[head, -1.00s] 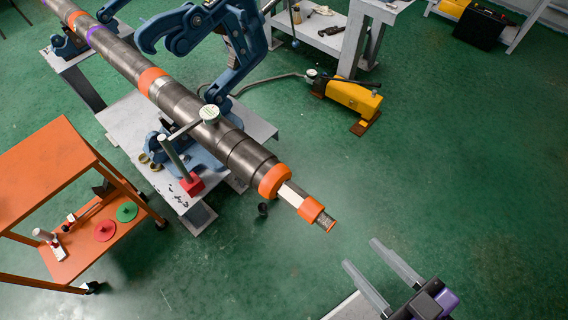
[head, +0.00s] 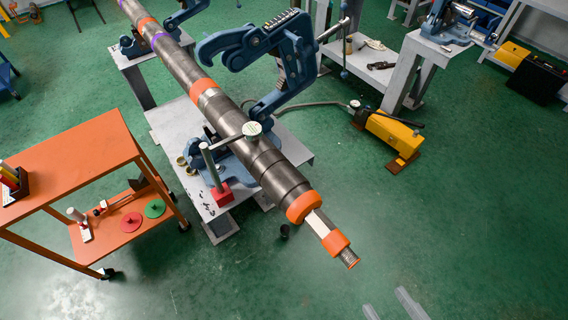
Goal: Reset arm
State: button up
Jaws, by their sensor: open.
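Only the two pale fingers of my gripper (head: 391,306) show, at the bottom edge of the head view, right of centre. They stand apart with a gap between them, and nothing shows between them. The rest of my gripper and my arm are out of the frame. The fingers are below and to the right of the threaded end of a long pipe (head: 236,125) and do not touch it.
The pipe lies across blue vises, one with a raised clamp arm (head: 240,45), on grey stands (head: 172,125). An orange cart (head: 75,165) stands at left. A yellow pump (head: 392,130) sits on the floor. The green floor (head: 470,210) at right is clear.

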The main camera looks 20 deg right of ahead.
jog(key=shift+f, duration=0.1)
dwell(0.5)
notch_tip(320, 180, down, 7)
jog(key=b, duration=0.7)
dwell(0.5)
